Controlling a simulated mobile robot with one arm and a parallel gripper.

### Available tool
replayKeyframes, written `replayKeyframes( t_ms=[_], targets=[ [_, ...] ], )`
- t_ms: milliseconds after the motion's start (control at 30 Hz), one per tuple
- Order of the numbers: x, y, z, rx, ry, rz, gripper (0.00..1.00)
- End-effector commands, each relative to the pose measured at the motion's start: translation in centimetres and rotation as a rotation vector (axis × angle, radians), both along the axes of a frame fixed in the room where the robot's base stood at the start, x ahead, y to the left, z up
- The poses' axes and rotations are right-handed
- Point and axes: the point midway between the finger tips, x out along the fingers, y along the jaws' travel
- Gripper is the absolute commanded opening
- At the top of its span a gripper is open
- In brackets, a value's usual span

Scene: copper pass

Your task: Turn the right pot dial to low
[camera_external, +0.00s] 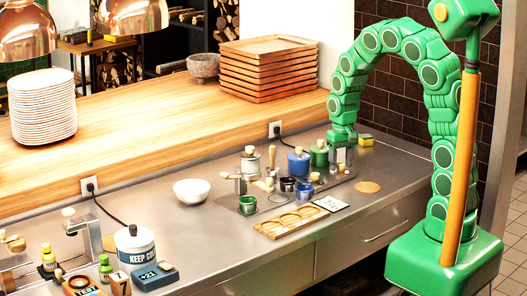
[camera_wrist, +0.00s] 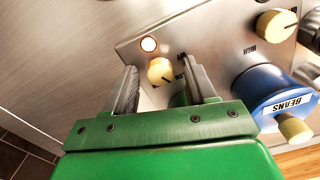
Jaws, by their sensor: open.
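A cream round dial (camera_wrist: 158,70) with a dark pointer mark sits on a metal panel (camera_wrist: 130,48) in the wrist view; its setting is too small to read. My gripper (camera_wrist: 160,64) is open, with one finger on each side of this dial; contact cannot be told. In the outside view my gripper (camera_external: 342,164) is low over the counter, right of the green pot (camera_external: 319,157) and blue pot (camera_external: 298,163). The dial is not clear there. A second cream dial (camera_wrist: 277,25) is beside the blue pot labelled BEANS (camera_wrist: 278,90).
A round light (camera_wrist: 149,44) glows on the panel near the first dial. A wooden tray (camera_external: 290,221), small cups (camera_external: 248,204) and a white bowl (camera_external: 191,191) stand left of the gripper. A yellow sponge (camera_external: 366,140) lies behind it. The steel counter (camera_external: 385,205) is fairly clear at front right.

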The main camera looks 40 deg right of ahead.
Motion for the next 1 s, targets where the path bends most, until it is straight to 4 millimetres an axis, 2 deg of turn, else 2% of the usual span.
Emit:
replayKeyframes(
  t_ms=[167,400,600,1000],
  targets=[
    [0.1,0.0,1.5,0.000,-0.005,0.000,0.56],
    [0.2,0.0,5.1,0.000,-0.008,0.000,0.56],
    [0.0,0.0,7.2,0.000,-0.001,0.000,0.56],
    [-0.2,0.0,7.7,0.001,-0.001,0.001,0.56]
  ],
)
